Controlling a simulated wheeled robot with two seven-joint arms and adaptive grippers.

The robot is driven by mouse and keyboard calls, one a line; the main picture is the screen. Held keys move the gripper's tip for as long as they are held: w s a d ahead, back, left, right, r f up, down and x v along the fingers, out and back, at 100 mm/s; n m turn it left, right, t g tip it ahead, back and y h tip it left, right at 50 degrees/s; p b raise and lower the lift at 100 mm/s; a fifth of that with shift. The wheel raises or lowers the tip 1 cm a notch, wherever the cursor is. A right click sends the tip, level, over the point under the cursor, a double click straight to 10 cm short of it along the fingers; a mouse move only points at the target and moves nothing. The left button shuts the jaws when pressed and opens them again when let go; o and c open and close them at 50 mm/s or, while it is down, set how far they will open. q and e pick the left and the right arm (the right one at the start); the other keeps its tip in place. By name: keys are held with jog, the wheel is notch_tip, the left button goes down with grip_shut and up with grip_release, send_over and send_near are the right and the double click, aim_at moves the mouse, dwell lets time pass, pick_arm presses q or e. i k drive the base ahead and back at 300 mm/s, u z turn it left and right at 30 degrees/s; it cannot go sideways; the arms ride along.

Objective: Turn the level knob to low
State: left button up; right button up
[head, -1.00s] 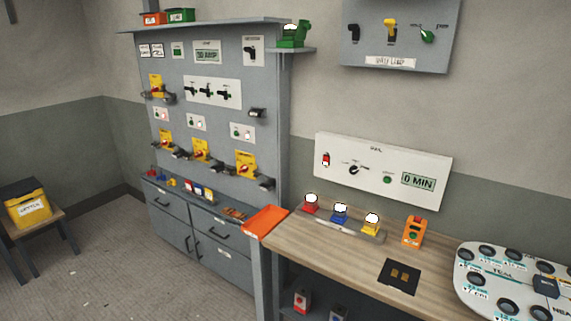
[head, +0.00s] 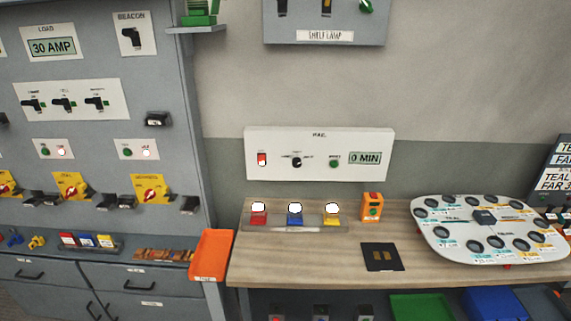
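A white panel (head: 320,145) is fixed to the wall above the workbench. It carries a small black rotary knob (head: 297,161) with a tiny label on each side; the labels are too small to read, so I cannot tell if this is the level knob or where it points. A lit red rocker switch (head: 262,159) is left of the knob. A green button (head: 334,163) and a display reading 0 MIN (head: 365,159) are to its right. Neither of my grippers is in view.
A grey cabinet with switches (head: 90,130) stands left. An orange tray (head: 211,256) is at the bench's left end.

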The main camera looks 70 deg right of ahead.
aim_at(296, 162)
jog(key=z, duration=0.45)
jog(key=i, duration=0.85)
jog(key=z, duration=0.8)
